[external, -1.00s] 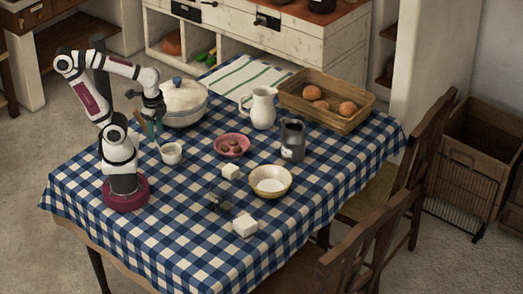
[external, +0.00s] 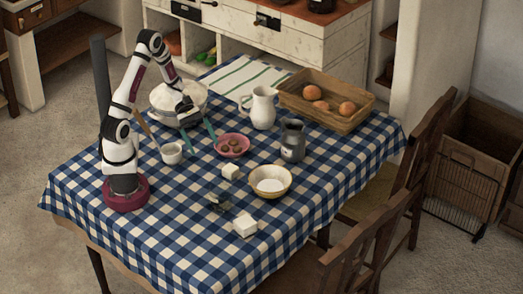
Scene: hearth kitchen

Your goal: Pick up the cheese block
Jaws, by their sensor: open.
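Two pale, cheese-like blocks lie on the checked cloth. The larger block (external: 245,225) is near the front edge, and the smaller block (external: 231,172) is between the pink bowl and the cream bowl. I cannot tell which is the cheese block. My gripper (external: 197,133) is open and empty, its teal fingers spread and pointing down in front of the white pot. It is up and left of both blocks and apart from them.
The white pot (external: 160,98) stands behind my gripper. A small white cup (external: 171,153), pink bowl (external: 231,137), cream bowl (external: 286,189), dark jug (external: 293,146), white pitcher (external: 263,108) and bread basket (external: 310,114) surround the middle. A small grey item (external: 218,203) lies near the larger block. The front-left cloth is clear.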

